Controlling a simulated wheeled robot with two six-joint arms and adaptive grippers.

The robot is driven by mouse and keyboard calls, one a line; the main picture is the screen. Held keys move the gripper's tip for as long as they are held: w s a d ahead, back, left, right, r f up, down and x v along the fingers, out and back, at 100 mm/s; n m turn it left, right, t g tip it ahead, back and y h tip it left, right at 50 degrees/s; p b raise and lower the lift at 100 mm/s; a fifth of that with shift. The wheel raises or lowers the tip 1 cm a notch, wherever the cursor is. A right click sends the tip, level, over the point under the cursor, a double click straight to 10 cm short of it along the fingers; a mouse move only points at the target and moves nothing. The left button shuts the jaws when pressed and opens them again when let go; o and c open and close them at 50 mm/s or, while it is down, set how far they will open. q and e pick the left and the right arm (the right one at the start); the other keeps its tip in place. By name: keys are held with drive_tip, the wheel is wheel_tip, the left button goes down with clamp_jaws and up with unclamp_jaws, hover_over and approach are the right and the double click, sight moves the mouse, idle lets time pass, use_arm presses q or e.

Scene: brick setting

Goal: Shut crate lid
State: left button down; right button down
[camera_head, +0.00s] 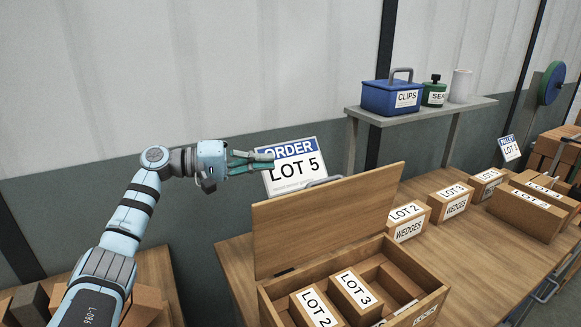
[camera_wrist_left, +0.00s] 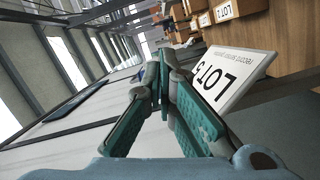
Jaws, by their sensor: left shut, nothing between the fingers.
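The wooden crate (camera_head: 433,304) stands on the table at the bottom centre of the head view. Its lid (camera_head: 330,218) is open, standing up from the crate's back edge and leaning slightly back. A grey handle (camera_head: 323,181) shows at the lid's top edge. Inside are boxes marked LOT 2 (camera_head: 316,308) and LOT 3 (camera_head: 354,293). My left gripper (camera_head: 266,160) is shut and empty, up and left of the lid, apart from it, and near the order sign. Its teal fingers also show in the left wrist view (camera_wrist_left: 162,75). The right gripper is not in view.
Several labelled boxes, including LOT 2 WEDGES (camera_head: 409,221), stand on the table right of the crate. A shelf (camera_head: 420,112) holds a blue box (camera_head: 391,97).

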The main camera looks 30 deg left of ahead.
use_arm(q)
drive_tip(key=w+d+f+p, duration=0.1)
drive_tip(key=w+d+p, duration=0.2)
drive_tip(key=d, duration=0.6)
drive_tip(key=shift+w+f, duration=0.4)
drive_tip(key=shift+w, duration=0.25)
drive_tip(key=shift+w+d, duration=0.1)
drive_tip(key=shift+d, duration=0.1)
